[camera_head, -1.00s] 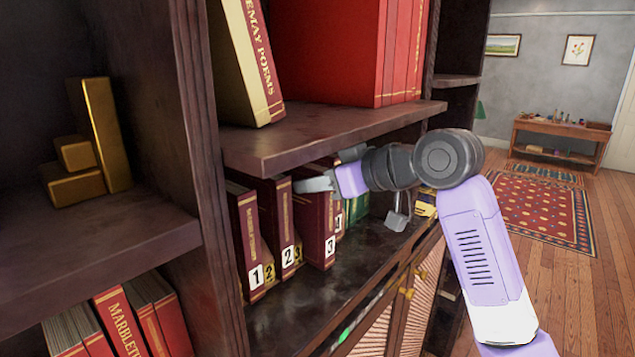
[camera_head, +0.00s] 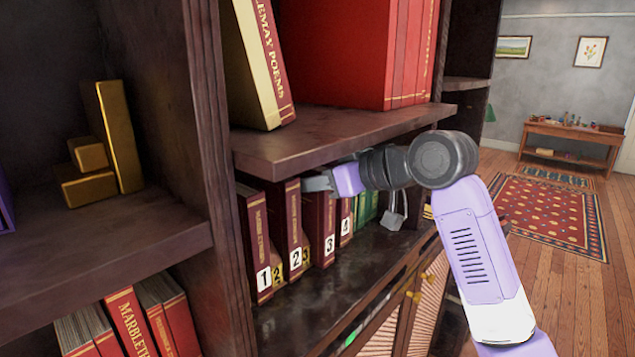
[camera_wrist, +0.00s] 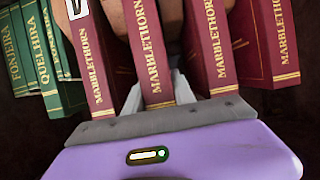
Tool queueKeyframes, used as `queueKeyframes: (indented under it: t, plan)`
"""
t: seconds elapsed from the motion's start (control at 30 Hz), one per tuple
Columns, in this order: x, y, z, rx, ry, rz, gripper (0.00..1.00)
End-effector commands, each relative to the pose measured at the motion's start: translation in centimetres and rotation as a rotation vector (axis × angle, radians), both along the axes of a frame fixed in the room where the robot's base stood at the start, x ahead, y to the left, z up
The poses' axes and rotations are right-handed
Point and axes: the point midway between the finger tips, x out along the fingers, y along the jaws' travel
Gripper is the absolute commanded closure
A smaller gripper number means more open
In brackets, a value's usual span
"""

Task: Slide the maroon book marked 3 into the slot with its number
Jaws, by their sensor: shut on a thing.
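The maroon book marked 3 (camera_head: 320,225) stands upright on the lower shelf, between the maroon books marked 2 (camera_head: 287,205) and 4 (camera_head: 345,215). Its spine is roughly in line with its neighbours. My gripper (camera_head: 318,183) is at the upper part of its spine, just under the upper shelf board. In the wrist view my gripper (camera_wrist: 155,100) is shut on this book (camera_wrist: 150,60), with a finger along its side. A gold number 3 (camera_head: 306,250) shows on the slot marker beside the book. The book's back end is hidden.
The book marked 1 (camera_head: 256,240) stands at the left, by the upright panel. Green books (camera_head: 367,207) stand beyond book 4. The upper shelf board (camera_head: 330,140) is close above my gripper. The shelf's front (camera_head: 320,305) is clear.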

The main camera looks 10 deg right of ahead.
Motion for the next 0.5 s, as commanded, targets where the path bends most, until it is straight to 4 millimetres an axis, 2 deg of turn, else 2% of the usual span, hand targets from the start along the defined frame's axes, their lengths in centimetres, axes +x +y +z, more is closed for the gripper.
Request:
queueKeyframes:
  t: [0.5]
  plan:
    - [0.89, 0.61, 0.27, 0.001, -0.005, 0.000, 1.00]
